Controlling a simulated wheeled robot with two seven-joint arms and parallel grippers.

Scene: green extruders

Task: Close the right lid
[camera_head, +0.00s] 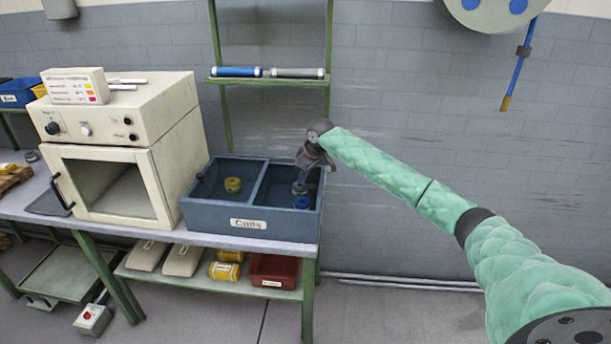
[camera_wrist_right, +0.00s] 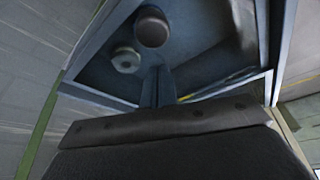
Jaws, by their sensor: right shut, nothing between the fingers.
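A blue-grey two-compartment bin (camera_head: 210,217) with a label on its front stands on the bench. Both compartments show open from above in the head view. I cannot make out a separate right lid in either view. My right gripper (camera_head: 310,165) is shut and empty, over the back right part of the bin's right compartment; whether it touches the bin is unclear. In the right wrist view the bin's inside (camera_wrist_right: 205,65) lies ahead of the dark gripper body, with a brown round piece (camera_wrist_right: 152,27) and a grey ring (camera_wrist_right: 126,60). My left gripper is not in view.
A cream oven (camera_head: 125,120) with a box on top stands left of the bin. A yellow coil (camera_head: 232,185) lies in the left compartment and a blue one (camera_head: 301,202) in the right. A green rack shelf (camera_head: 268,81) rises behind.

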